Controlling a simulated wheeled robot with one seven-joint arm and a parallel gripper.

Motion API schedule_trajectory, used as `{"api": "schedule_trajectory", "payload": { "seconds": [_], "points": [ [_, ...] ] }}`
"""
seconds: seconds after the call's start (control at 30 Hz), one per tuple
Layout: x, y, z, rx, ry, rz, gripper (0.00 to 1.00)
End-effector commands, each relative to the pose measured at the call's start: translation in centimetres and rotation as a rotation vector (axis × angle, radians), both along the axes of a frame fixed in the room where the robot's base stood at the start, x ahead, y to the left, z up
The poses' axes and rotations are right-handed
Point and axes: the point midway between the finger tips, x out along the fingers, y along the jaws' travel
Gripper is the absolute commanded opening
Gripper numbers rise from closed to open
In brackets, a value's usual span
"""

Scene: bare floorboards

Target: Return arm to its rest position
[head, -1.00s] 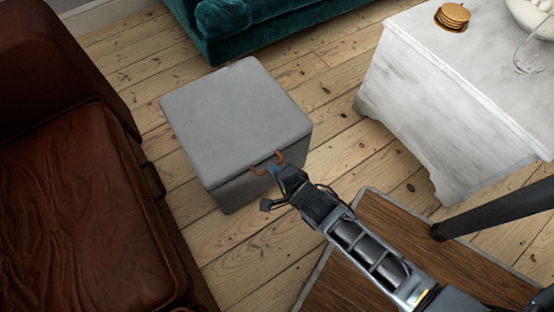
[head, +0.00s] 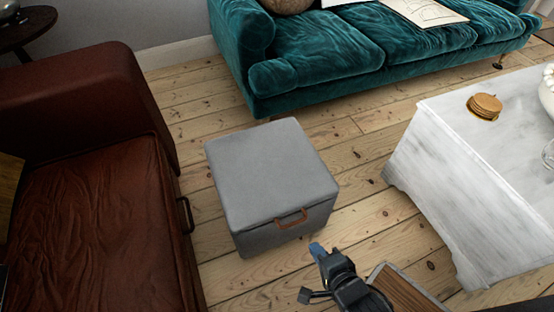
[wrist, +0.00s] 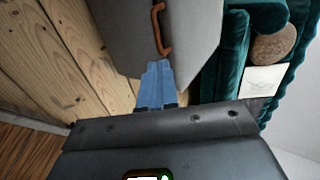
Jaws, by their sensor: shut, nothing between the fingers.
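My gripper (head: 317,250) is in the lower middle of the head view, in front of the grey storage ottoman. In the wrist view its blue fingertips (wrist: 157,75) are together with nothing between them. The grey ottoman (head: 268,180) stands on the floor with its lid closed. Its brown handle (head: 291,218) is on the front side, and my gripper is apart from it. The handle also shows in the wrist view (wrist: 158,30), just beyond the fingertips.
A brown leather sofa (head: 90,215) stands at the left and a teal sofa (head: 350,60) at the back. A white marble table (head: 470,180) with a stack of round biscuits (head: 485,105) is at the right. Bare floorboards (head: 370,150) lie between them.

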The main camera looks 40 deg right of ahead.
Motion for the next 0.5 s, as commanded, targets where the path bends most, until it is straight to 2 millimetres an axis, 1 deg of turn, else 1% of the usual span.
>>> {"api": "schedule_trajectory", "payload": {
  "seconds": [0.17,0.27,0.37,0.47,0.5],
  "points": [
    [-0.1,0.1,0.2,-0.008,0.001,0.008,0.00],
    [-0.8,0.7,1.2,-0.057,0.007,0.061,0.00],
    [-2.4,1.8,3.5,-0.177,0.018,0.176,0.00],
    [-4.4,2.9,7.1,-0.355,0.029,0.333,0.00],
    [-5.2,3.2,8.7,-0.435,0.031,0.397,0.00]
  ]
}}
